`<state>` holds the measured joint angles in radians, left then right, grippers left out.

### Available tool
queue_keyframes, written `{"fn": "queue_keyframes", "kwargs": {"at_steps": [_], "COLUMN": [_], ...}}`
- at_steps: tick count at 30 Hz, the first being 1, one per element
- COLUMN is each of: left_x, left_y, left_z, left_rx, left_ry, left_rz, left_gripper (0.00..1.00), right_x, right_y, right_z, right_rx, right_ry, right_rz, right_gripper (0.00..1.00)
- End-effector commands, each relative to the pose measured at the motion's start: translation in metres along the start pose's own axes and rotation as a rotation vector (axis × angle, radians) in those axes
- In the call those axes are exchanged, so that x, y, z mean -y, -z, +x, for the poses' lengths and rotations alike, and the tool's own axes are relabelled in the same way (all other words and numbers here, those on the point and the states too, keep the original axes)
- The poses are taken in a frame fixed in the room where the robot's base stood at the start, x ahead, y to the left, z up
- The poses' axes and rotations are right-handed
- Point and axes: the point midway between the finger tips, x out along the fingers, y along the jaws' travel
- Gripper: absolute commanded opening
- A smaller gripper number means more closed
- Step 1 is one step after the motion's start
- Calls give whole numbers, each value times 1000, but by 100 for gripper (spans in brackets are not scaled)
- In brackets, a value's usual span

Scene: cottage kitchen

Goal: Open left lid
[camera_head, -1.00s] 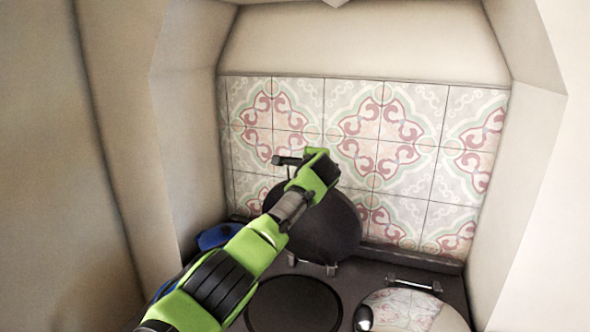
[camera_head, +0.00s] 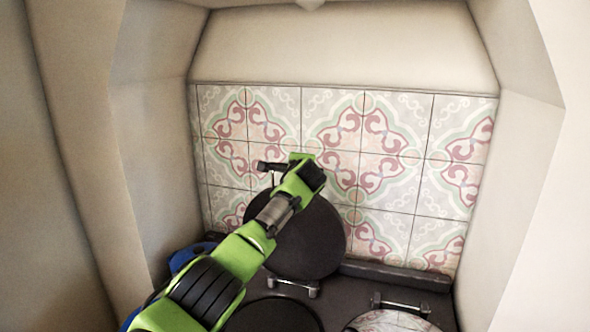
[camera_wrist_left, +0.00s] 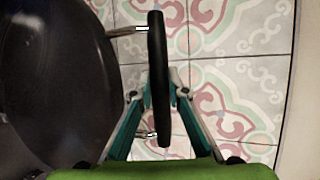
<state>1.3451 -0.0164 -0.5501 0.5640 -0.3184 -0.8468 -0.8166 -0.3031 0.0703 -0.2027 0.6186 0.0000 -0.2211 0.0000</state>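The left lid (camera_head: 309,238) is a dark round stove cover. It stands raised near the tiled wall on its hinge (camera_head: 293,286), above the left hotplate (camera_head: 272,318). My left gripper (camera_head: 293,164) is at the lid's handle (camera_head: 266,166). In the left wrist view the black handle bar (camera_wrist_left: 157,80) lies between the fingertips of my left gripper (camera_wrist_left: 158,88), which sit close against both sides. The dark lid (camera_wrist_left: 60,80) fills the left of that view. My arm hides part of the lid in the head view. My right gripper is not in view.
The shiny right lid (camera_head: 392,322) lies down at the lower right, with its hinge (camera_head: 400,303) behind it. The tiled wall (camera_head: 400,170) is close behind the raised lid. A blue object (camera_head: 190,255) is partly hidden left of my arm. Alcove walls stand on both sides.

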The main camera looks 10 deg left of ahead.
Motion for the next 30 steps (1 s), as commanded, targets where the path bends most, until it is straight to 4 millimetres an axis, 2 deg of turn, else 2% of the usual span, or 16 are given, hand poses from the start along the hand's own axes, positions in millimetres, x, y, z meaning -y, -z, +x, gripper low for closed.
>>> {"fn": "queue_keyframes", "kwargs": {"at_steps": [1, 2, 12, 17, 30], "left_x": [-4, -4, -1, 0, -1], "left_y": [1, 1, 0, 1, 0], "left_z": [1, 1, 0, -4, -39], "left_rx": [-1, -1, -1, -2, -2], "left_ry": [-6, -6, -2, 0, -1], "left_rz": [-1, -1, -1, -1, -2], "left_gripper": [25, 32, 32, 32, 32], "right_x": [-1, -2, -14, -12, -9], "right_y": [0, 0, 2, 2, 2], "right_z": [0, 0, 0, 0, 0], "right_rx": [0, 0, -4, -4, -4], "right_ry": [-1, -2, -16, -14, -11], "right_rz": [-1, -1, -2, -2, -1], "right_gripper": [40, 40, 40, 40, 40]}}
